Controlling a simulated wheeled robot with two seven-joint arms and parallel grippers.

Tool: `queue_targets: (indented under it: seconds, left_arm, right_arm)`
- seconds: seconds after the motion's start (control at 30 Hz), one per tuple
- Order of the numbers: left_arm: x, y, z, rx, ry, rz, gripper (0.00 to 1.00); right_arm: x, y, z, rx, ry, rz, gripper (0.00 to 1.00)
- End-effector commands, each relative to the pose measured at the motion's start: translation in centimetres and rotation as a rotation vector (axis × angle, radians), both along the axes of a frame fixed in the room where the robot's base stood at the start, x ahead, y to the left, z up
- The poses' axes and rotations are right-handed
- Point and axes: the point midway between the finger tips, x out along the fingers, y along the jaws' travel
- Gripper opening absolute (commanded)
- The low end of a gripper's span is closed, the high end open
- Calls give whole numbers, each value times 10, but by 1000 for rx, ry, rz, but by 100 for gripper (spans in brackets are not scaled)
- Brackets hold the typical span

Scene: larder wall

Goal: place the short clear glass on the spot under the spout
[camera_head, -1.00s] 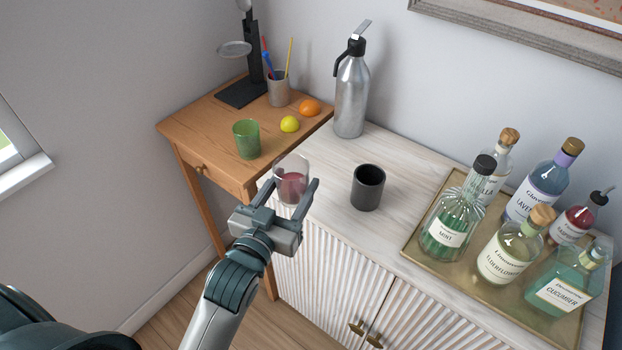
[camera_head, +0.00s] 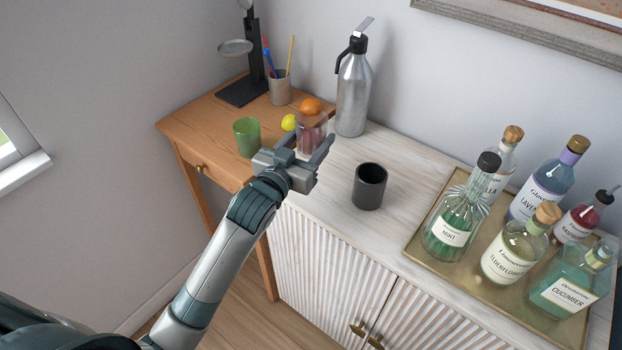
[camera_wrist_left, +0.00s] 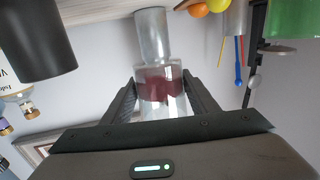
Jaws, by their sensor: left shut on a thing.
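The short clear glass (camera_head: 312,128) holds some dark red liquid. My left gripper (camera_head: 311,146) is shut on it, with one finger on each side; the glass also shows between the fingers in the left wrist view (camera_wrist_left: 160,92). The glass looks upright, in front of the metal siphon bottle (camera_head: 353,95), slightly to its left. Whether its base touches the top is hidden by the gripper. The siphon has a black spout (camera_head: 339,66) pointing left and down. The spot under it is not clearly visible behind the glass. My right gripper is not in view.
A black cup (camera_head: 369,187) stands on the whitewashed cabinet (camera_head: 330,200), right of my gripper. A green tumbler (camera_head: 247,138), lemon (camera_head: 289,122), orange (camera_head: 310,106) and pencil cup (camera_head: 280,90) stand on the wooden table. A tray (camera_head: 420,240) of several bottles is at right.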

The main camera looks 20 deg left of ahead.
Motion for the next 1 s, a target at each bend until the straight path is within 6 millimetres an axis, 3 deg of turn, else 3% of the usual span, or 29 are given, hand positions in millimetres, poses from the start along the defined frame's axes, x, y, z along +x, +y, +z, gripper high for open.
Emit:
queue_targets:
  seconds: [0.17, 0.53, 1.0]
  left_arm:
    - [0, 0, -4, 0, -1, 0, 17]
    - [0, 0, -46, -1, -1, 0, 17]
    - [0, 0, -54, -1, -1, 0, 17]
  right_arm:
    - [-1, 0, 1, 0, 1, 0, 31]
    - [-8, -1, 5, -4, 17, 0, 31]
    - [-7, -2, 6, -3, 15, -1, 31]
